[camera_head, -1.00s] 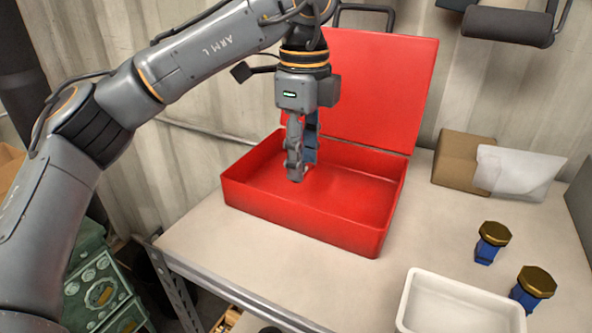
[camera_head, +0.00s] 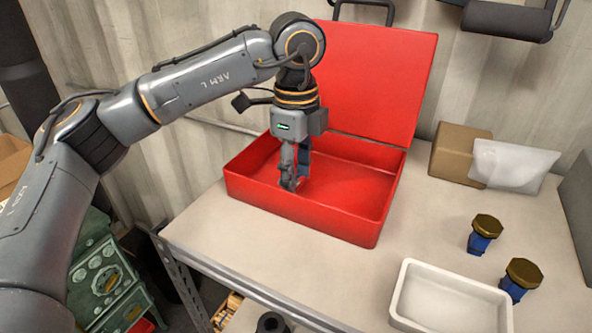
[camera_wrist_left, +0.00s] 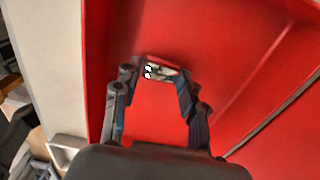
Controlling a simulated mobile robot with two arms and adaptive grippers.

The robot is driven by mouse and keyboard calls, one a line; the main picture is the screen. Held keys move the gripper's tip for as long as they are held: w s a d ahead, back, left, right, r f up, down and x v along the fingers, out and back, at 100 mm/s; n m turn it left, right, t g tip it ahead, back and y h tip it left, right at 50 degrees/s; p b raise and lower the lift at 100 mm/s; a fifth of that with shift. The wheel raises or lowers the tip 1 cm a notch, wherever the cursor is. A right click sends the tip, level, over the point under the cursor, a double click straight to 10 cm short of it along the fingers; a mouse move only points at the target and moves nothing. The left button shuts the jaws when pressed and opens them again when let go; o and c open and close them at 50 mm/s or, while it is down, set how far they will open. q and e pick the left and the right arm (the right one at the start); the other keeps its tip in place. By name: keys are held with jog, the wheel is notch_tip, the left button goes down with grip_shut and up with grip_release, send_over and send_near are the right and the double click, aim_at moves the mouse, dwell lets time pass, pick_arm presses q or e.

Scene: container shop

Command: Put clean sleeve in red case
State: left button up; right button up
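The red case (camera_head: 300,215) stands open on the bench with its lid (camera_head: 375,85) raised at the back. My left gripper (camera_head: 291,184) points down inside the case, near its floor on the left side. In the left wrist view its fingers (camera_wrist_left: 160,78) close in on a small shiny metallic piece (camera_wrist_left: 160,71), which looks like the sleeve. The piece appears to be between the fingertips, over the red floor. In the head view the near finger mostly hides it. My right gripper is not in view.
A white tray (camera_head: 398,308) stands at the front right. Two blue bolts with brass heads (camera_head: 485,233) (camera_head: 519,279) stand beside it. A cardboard box (camera_head: 455,152) and a white packet (camera_head: 512,166) lie at the back right. The bench between case and tray is clear.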

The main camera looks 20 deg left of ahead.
pick_arm(q)
jog(key=shift+o, duration=1)
jog(key=shift+r, duration=0.45)
notch_tip(320, 180, up, 12)
jog(key=b, duration=0.1)
jog(key=shift+f, duration=0.25)
